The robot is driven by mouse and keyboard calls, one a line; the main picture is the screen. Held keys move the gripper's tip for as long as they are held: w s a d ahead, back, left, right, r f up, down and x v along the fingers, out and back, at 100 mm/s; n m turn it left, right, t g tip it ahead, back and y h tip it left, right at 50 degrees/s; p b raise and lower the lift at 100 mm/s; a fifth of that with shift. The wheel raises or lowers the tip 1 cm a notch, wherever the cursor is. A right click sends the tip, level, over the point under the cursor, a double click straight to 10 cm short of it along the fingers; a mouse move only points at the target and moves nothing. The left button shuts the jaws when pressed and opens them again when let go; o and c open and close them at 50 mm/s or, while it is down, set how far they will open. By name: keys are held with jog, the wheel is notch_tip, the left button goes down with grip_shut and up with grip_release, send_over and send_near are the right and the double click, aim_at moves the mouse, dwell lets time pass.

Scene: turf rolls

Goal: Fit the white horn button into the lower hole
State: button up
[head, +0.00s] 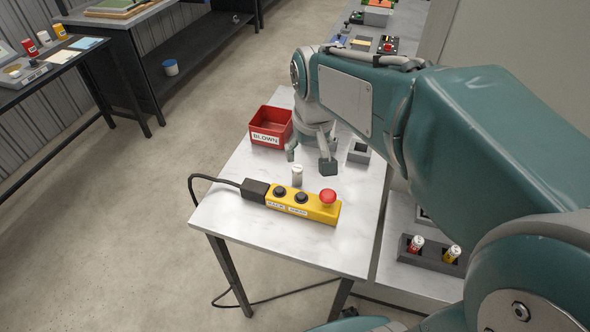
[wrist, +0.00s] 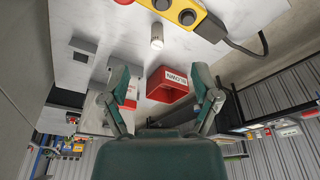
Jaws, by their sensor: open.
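A small pale cylinder (head: 297,175) stands upright on the white table, just behind the yellow control box (head: 322,211); it may be the white horn button. It also shows in the wrist view (wrist: 157,37), ahead of my fingers. The box carries two black buttons and a red mushroom button (head: 328,196). I cannot make out a lower hole. My gripper (head: 309,160) is open and empty above the table, behind the cylinder and apart from it. Its two spread fingers also show in the wrist view (wrist: 161,82).
A red bin labelled BLOWN (head: 266,139) stands at the table's left, behind my gripper. A grey block (head: 358,153) sits to the right. A black cable (head: 213,180) leaves the box at left. A dark holder (head: 433,265) with red and yellow cylinders is lower right.

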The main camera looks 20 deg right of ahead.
aim_at(297, 167)
jog(key=w+f, duration=0.2)
jog(key=w, duration=0.1)
jog(key=w+f+g, duration=0.1)
jog(key=w+f, duration=0.1)
jog(key=w, duration=0.1)
jog(key=w+d+f+g, duration=0.1)
jog(key=w+f, duration=0.2)
jog(key=shift+w+d, duration=0.1)
jog(key=shift+w, duration=0.15)
jog(key=f, duration=1)
jog(key=shift+w+f, duration=0.2)
jog(key=shift+f, duration=0.2)
grip_shut()
